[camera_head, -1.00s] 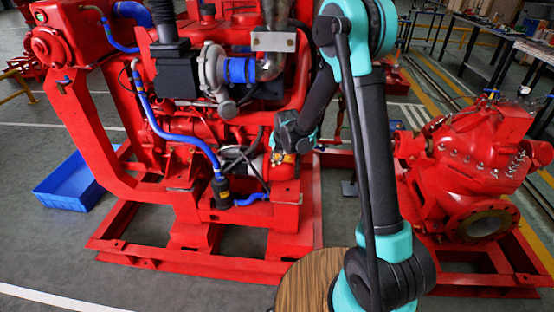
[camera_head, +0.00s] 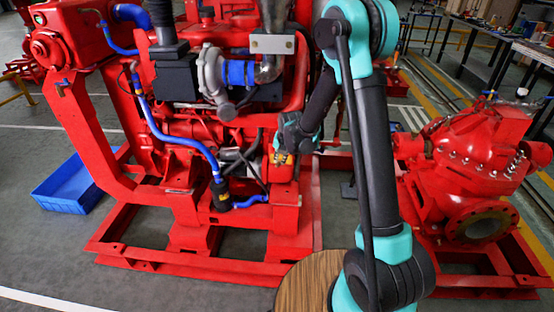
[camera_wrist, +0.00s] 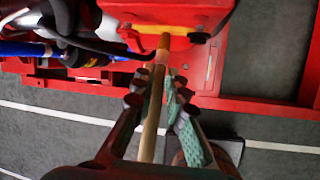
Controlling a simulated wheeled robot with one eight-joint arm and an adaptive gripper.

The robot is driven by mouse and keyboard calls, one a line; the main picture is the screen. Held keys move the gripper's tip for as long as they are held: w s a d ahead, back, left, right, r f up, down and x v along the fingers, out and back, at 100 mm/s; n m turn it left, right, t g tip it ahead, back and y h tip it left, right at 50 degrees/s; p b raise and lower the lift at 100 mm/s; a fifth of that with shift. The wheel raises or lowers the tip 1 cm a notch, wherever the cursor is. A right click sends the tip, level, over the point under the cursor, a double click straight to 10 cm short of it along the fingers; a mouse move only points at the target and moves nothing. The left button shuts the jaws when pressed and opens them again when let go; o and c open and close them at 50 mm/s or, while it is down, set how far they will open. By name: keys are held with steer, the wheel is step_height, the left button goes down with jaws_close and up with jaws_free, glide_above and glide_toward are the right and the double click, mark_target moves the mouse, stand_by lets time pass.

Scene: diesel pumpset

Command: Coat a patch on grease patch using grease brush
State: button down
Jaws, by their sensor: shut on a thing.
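My gripper (camera_wrist: 158,84) is shut on the grease brush (camera_wrist: 152,122), a thin wooden-coloured stick pointing away from the wrist. Its far end reaches the red engine part and overlaps a yellow area (camera_wrist: 180,43) in the wrist view. I cannot tell whether the tip touches it. In the head view, my gripper (camera_head: 296,142) is at the engine's right side, close to a small yellow-orange area (camera_head: 283,158) on the red surface. This area may be the grease patch; its outline is unclear. The brush is too small to make out in the head view.
The red pumpset frame (camera_head: 190,262) fills the centre, with blue hoses (camera_head: 178,140) on the left. A red pump (camera_head: 472,170) stands at right. A blue bin (camera_head: 66,190) is on the floor at left. A round wooden top (camera_head: 308,285) is at the front.

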steer(key=shift+d, duration=1.2)
steer(key=shift+a, duration=0.1)
steer(key=shift+w+a, duration=0.1)
steer(key=shift+a, duration=1.8)
steer(key=s, duration=0.6)
steer(key=shift+s+a, duration=0.1)
